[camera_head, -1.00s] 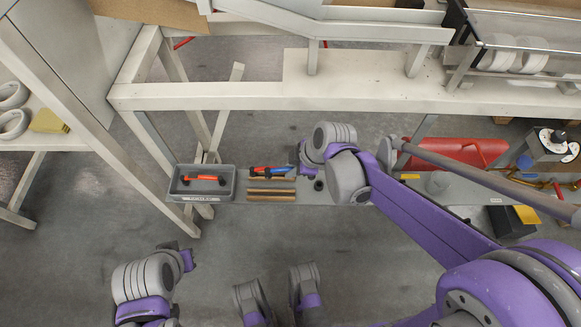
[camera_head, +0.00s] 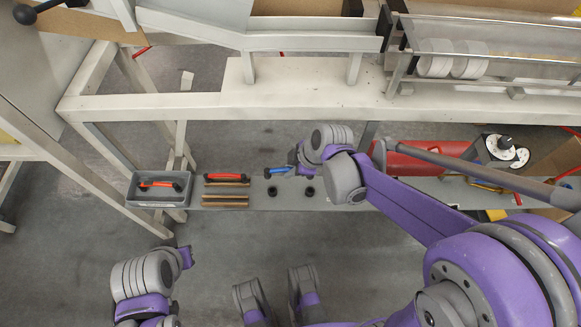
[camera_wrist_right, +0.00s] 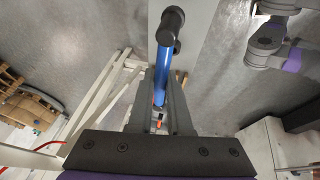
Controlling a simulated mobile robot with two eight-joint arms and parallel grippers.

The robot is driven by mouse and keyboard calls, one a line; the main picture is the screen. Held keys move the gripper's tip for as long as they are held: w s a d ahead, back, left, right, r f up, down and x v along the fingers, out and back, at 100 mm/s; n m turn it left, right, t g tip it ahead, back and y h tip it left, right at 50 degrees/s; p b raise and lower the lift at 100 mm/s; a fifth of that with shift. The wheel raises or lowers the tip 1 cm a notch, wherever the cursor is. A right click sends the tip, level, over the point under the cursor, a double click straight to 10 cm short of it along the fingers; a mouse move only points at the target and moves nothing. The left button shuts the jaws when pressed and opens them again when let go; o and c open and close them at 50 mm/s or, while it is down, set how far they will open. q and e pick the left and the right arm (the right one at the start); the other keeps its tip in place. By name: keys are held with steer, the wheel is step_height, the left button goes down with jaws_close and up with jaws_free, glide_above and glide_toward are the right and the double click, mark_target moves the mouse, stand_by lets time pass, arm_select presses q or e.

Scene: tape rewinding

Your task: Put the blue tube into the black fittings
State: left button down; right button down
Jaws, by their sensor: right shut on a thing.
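The blue tube (camera_head: 279,170) has black ends and is held in my right gripper (camera_head: 295,170). In the right wrist view the blue tube (camera_wrist_right: 161,78) stands out lengthwise between the fingers, with a black end (camera_wrist_right: 172,20) beyond the tips. Two round black fittings, the left one (camera_head: 272,191) and the right one (camera_head: 309,191), sit on the grey shelf. The tube shows just behind the left fitting in the head view, apart from it. Its height above the shelf is unclear. My left gripper (camera_head: 186,258) is low at the left, far from the tube; its fingers are unclear.
A grey bin (camera_head: 158,203) holding a red tube (camera_head: 158,184) stands at the shelf's left end. Another red tube (camera_head: 227,177) lies on wooden strips (camera_head: 225,197). A red object (camera_head: 425,158) lies to the right. A white frame beam (camera_head: 200,106) runs behind the shelf.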

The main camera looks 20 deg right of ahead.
steer(key=shift+d, duration=0.35)
arm_select(q)
steer(key=shift+d, duration=0.35)
arm_select(e)
steer(key=shift+f, duration=0.1)
